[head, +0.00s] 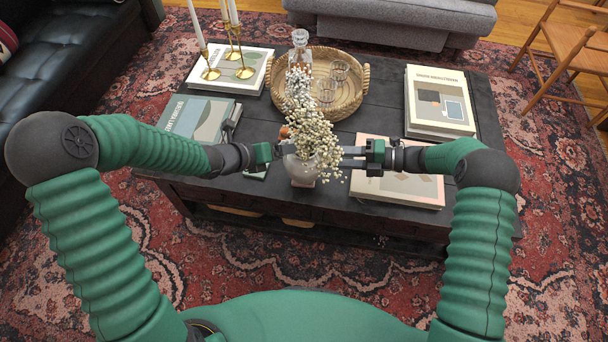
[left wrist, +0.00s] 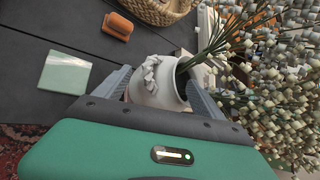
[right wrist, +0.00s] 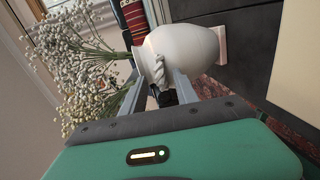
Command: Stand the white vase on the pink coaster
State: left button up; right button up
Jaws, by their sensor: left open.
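The white vase (head: 302,170) stands upright near the table's front edge, holding pale dried flowers. Its twisted handles show in the left wrist view (left wrist: 160,82) and right wrist view (right wrist: 185,52). A pale pink square piece under its foot (right wrist: 222,45) looks like the pink coaster; the contact is unclear. My left gripper (head: 277,150) is open at the vase's left side, its fingers either side of the handle. My right gripper (head: 350,157) is at the right side, its fingers closed around the handle there; flowers partly hide the tips.
A wicker tray (head: 350,102) with glasses and a decanter stands behind. Books lie back left (head: 258,62), left (head: 190,115), back right (head: 440,100) and front right (head: 415,190). Brass candlesticks (head: 243,70) stand back left. A pale green square (left wrist: 65,72) and an orange-brown object (left wrist: 117,25) lie nearby.

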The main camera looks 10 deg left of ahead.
pick_arm(q)
jog(key=v, duration=1.2)
pick_arm(e)
jog(key=d+r, duration=0.2)
jog(key=d, duration=0.9)
jog(key=shift+s+d, duration=0.35)
jog(key=shift+s, duration=0.05)
